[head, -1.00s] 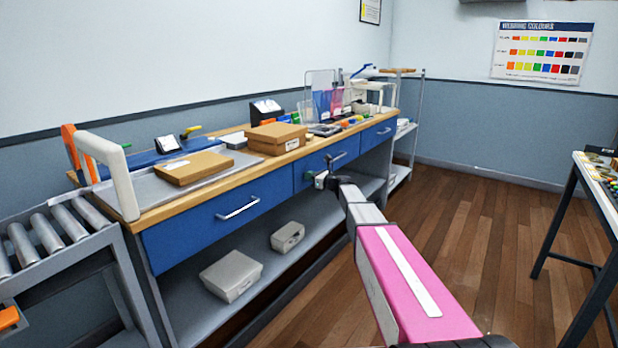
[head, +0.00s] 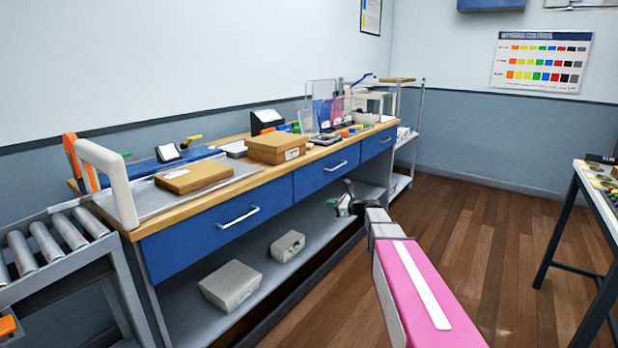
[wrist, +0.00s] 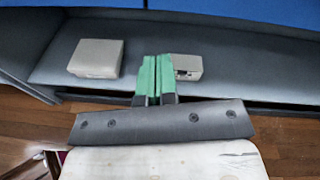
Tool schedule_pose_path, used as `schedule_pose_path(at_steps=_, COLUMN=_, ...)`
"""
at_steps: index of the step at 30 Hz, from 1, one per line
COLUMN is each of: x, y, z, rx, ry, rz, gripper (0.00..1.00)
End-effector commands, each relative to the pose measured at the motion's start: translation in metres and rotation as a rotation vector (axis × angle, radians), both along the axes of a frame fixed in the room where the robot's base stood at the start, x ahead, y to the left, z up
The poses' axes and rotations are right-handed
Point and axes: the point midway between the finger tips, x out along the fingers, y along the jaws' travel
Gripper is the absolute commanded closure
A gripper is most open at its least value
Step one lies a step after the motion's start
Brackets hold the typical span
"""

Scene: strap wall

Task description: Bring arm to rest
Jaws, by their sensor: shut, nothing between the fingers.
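My gripper (head: 345,200) shows at the end of my pink arm in the head view, in front of the blue-drawered workbench (head: 215,225) and below its drawers. It is small there and partly hidden by my wrist. In the wrist view, my gripper's two green fingers (wrist: 156,76) stand side by side, shut, with nothing held. They point toward the bench's grey lower shelf (wrist: 235,80) and overlap the left side of a small grey box in the picture.
The lower shelf carries a larger grey box (head: 231,285) and a smaller grey box (head: 288,246). Cardboard boxes (head: 278,145) lie on the bench top. A roller conveyor (head: 60,245) stands left, and a table (head: 598,200) stands right. Wooden floor between is clear.

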Motion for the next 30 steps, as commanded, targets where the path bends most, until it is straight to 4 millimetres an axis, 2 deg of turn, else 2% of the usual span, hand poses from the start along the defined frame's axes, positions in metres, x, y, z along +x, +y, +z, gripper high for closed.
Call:
schedule_pose_path(at_steps=1, x=-0.023, y=0.007, z=-0.012, rx=-0.092, ry=-0.029, rz=0.037, gripper=1.00)
schedule_pose_path(at_steps=6, x=-0.089, y=0.019, z=-0.062, rx=-0.463, ry=-0.160, rz=0.226, gripper=1.00)
schedule_pose_path(at_steps=11, x=-0.158, y=0.017, z=-0.108, rx=-0.809, ry=-0.289, rz=0.482, gripper=1.00)
schedule_pose_path(at_steps=15, x=-0.218, y=0.003, z=-0.139, rx=-1.076, ry=-0.396, rz=0.755, gripper=1.00)
schedule_pose_path(at_steps=21, x=-0.294, y=-0.029, z=-0.164, rx=-1.361, ry=-0.520, rz=1.188, gripper=1.00)
schedule_pose_path(at_steps=25, x=-0.324, y=-0.047, z=-0.170, rx=-1.457, ry=-0.564, rz=1.412, gripper=1.00)
schedule_pose_path(at_steps=30, x=-0.339, y=-0.060, z=-0.171, rx=-1.505, ry=-0.588, rz=1.555, gripper=1.00)
